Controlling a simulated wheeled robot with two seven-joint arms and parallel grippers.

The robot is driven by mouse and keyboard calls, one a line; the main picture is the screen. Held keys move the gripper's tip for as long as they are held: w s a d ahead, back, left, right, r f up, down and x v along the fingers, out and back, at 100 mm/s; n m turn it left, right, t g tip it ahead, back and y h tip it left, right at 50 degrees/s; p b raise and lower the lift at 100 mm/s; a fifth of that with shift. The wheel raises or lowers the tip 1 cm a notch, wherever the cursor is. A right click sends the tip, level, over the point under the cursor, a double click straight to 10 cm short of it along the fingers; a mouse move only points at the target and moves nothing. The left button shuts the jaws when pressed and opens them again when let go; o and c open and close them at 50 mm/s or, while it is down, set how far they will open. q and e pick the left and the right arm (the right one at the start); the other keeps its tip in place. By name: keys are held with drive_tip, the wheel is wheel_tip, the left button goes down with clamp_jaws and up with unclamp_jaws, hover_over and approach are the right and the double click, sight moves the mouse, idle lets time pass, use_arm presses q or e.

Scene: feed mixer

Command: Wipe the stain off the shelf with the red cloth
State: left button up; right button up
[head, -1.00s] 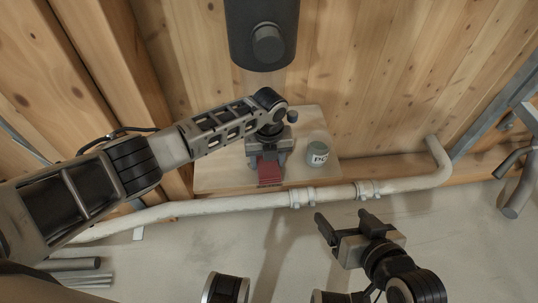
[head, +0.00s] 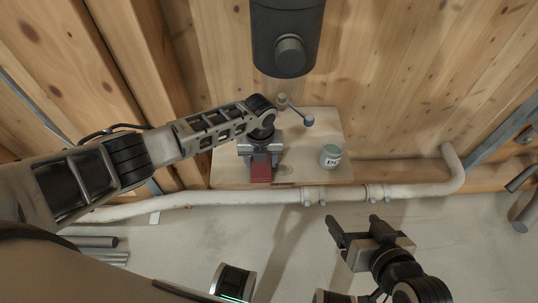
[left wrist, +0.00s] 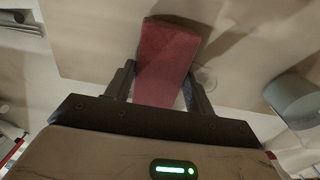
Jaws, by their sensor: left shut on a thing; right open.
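The red cloth (head: 261,170) hangs from my left gripper (head: 260,148), which is shut on it over the shelf's front part. In the left wrist view, the cloth (left wrist: 165,50) extends from between the fingers across the pale shelf (left wrist: 95,35). A faint round patch (left wrist: 206,77) shows on the shelf just right of the cloth; I cannot tell for sure that it is the stain. The wooden shelf (head: 315,172) stands against the plank wall. My right gripper (head: 350,220) is open and empty, in front of the shelf and to its right.
A grey-green labelled can (head: 330,156) stands at the shelf's right; it also shows in the left wrist view (left wrist: 295,97). A dark cylinder (head: 287,40) hangs above. A white pipe (head: 405,184) runs along the shelf's front.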

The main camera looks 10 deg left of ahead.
use_arm(q)
drive_tip(key=shift+a, duration=0.1)
use_arm(e)
drive_tip(key=shift+w+r, duration=0.1)
drive_tip(key=shift+r, duration=0.15)
use_arm(q)
wheel_tip(320, 180, up, 6)
drive_tip(key=p, duration=0.5)
use_arm(e)
wheel_tip(320, 180, up, 6)
drive_tip(key=shift+f, duration=0.25)
use_arm(q)
drive_tip(key=shift+p, duration=0.3)
wheel_tip(320, 180, up, 3)
drive_tip(key=p, duration=0.2)
drive_tip(key=shift+p, duration=0.4)
use_arm(e)
wheel_tip(320, 180, up, 3)
drive_tip(key=shift+f, duration=0.1)
use_arm(q)
drive_tip(key=shift+r, duration=0.1)
